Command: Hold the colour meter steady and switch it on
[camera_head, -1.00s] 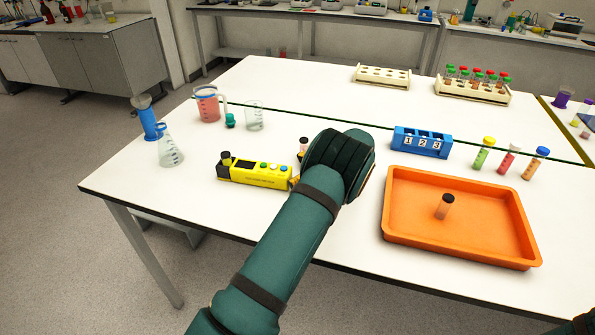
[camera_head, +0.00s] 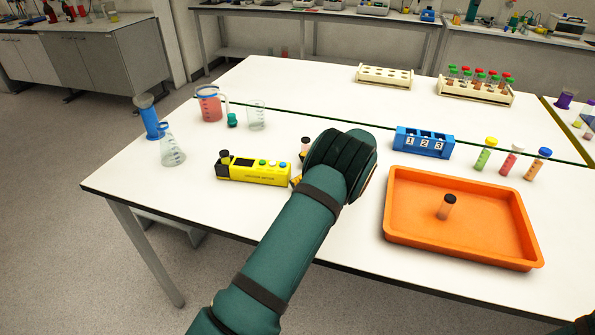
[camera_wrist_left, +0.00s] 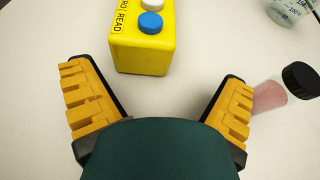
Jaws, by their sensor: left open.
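The colour meter (camera_head: 253,171) is a yellow box lying on the white table, with a dark round holder at its left end and white, green and blue buttons on top. Its near end, with a blue button beside the word READ, shows in the left wrist view (camera_wrist_left: 143,52). My left gripper (camera_wrist_left: 155,78) is open. The meter's end lies ahead of the gap between its yellow fingers, apart from both. In the head view my left wrist hides most of this gripper at the meter's right end.
A dark-capped vial of pink liquid (camera_wrist_left: 272,95) stands close beside the right finger. An orange tray (camera_head: 412,248) holding a dark-capped vial (camera_head: 445,208) is to the right. A blue numbered rack (camera_head: 424,143), capped tubes and beakers stand farther back. The table in front of the meter is clear.

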